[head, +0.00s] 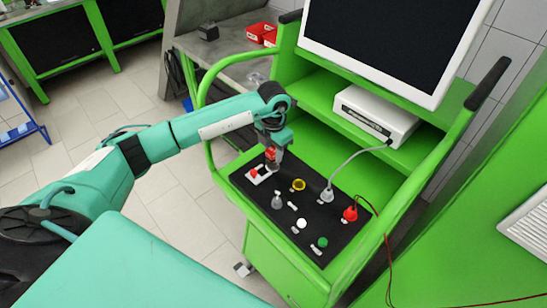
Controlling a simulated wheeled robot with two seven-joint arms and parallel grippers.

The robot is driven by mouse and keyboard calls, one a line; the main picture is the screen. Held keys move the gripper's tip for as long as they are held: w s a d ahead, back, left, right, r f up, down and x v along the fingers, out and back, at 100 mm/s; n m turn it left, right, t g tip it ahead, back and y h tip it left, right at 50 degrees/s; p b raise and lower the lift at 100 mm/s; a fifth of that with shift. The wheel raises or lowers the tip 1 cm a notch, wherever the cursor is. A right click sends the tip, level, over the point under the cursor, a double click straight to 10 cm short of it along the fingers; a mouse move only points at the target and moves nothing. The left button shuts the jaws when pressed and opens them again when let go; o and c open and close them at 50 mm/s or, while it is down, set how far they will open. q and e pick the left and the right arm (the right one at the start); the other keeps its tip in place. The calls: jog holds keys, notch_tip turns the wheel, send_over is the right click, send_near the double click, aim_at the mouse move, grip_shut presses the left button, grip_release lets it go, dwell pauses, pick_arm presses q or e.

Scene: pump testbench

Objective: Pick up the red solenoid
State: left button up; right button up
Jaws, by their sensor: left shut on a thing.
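My left gripper (272,157) points down over the back left of the black mat on the green testbench. It is shut on a small red part, the red solenoid (270,154), which shows between its fingers. A white piece with a red spot (257,174) lies on the mat just below and left of the fingertips. I cannot tell whether the solenoid still touches what is under it. My right gripper is not in view.
The black mat (310,224) also bears a yellow ring (298,185), a grey fitting (277,202), a white ball (301,223), a green part (322,242), a grey plug (327,195) with a cable and a red connector (350,213). A monitor (390,40) and white box (375,115) stand behind.

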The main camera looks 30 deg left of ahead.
aim_at(274, 149)
pick_arm(q)
notch_tip(274, 149, up, 17)
jog(key=b, duration=0.5)
jog(key=shift+r, duration=0.15)
